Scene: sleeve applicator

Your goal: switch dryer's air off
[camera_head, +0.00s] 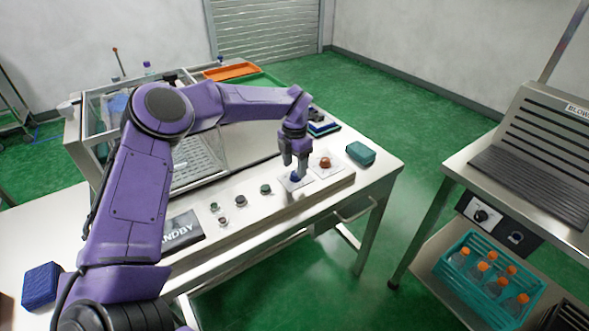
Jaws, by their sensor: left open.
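The dryer appears to be the slatted dark unit (537,168) on the steel table at the right, with a partly cut-off label reading "BLOW". My left gripper (295,172) is open and points down at a blue button (295,177) on the left table's control strip. I cannot tell whether it touches the button. It is far from the dryer's panel. My right gripper is out of view.
A teal crate (450,277) of orange-capped bottles stands under the dryer. Green floor separates the tables.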

